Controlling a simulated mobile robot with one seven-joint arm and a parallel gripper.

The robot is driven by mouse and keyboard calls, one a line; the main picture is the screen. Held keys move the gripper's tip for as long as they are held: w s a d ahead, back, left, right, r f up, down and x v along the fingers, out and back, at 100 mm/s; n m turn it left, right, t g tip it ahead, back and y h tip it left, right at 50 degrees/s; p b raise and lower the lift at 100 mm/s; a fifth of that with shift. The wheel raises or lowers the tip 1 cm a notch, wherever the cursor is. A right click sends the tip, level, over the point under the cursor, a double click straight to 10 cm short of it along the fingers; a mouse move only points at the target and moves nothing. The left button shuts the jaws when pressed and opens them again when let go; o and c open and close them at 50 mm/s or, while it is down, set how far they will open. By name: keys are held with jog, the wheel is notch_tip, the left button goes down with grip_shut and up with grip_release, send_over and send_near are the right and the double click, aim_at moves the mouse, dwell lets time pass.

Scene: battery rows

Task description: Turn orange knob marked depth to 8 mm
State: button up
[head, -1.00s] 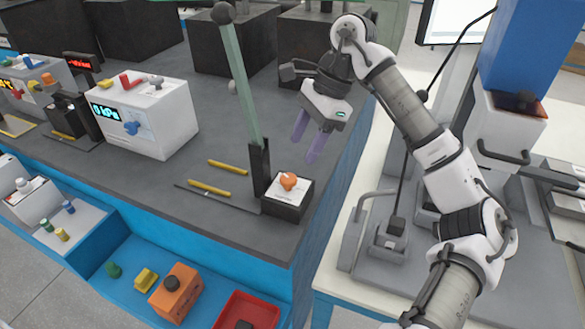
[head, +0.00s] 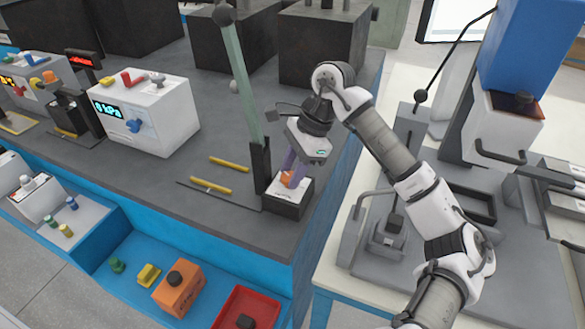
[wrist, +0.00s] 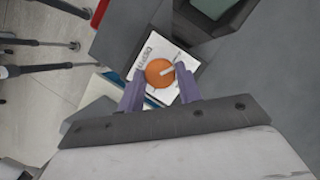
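The orange knob (wrist: 159,73) sits on a white dial plate (wrist: 143,52) marked "DEPTH" in the wrist view. A pale pointer mark on the knob points to the right and slightly up. In the head view the orange knob (head: 287,178) is partly hidden behind my fingers, on top of a small dark box (head: 290,206). My gripper (wrist: 160,92) is open, with its two purple fingers on either side of the knob's near edge. I cannot tell whether the fingers touch the knob. The scale numbers are too small to read.
A tall pale green lever (head: 240,90) rises from a dark post (head: 260,165) just left of the knob box. Yellow bars (head: 212,185) lie further left. A white instrument box (head: 150,115) stands behind them. The bench edge is close on the right.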

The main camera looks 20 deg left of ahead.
jog(key=c, duration=0.4)
jog(key=shift+c, duration=0.2)
jog(key=shift+b, duration=0.3)
jog(key=shift+f+m+b, duration=0.2)
jog(key=shift+m+b, duration=0.3)
jog(key=shift+b, duration=0.25)
jog(key=m+b, duration=0.1)
jog(key=m+t+b, duration=0.1)
jog(key=b, duration=0.1)
jog(key=shift+s+d+f+y, duration=0.1)
jog(key=shift+d+f+y, duration=0.05)
jog(key=shift+y, duration=0.25)
jog(key=m+t+b, duration=0.1)
jog(key=m+b, duration=0.3)
jog(key=b, duration=0.1)
jog(key=shift+s+m+t, duration=0.15)
jog(key=shift+m+t, duration=0.25)
jog(key=shift+s+r+m+t+b, duration=0.15)
jog(key=shift+m+t+b, duration=0.2)
jog(key=shift+m+b, duration=0.65)
jog(key=shift+r+m+t+b, duration=0.15)
jog(key=shift+m+t+b, duration=0.2)
jog(key=shift+m+b, duration=0.6)
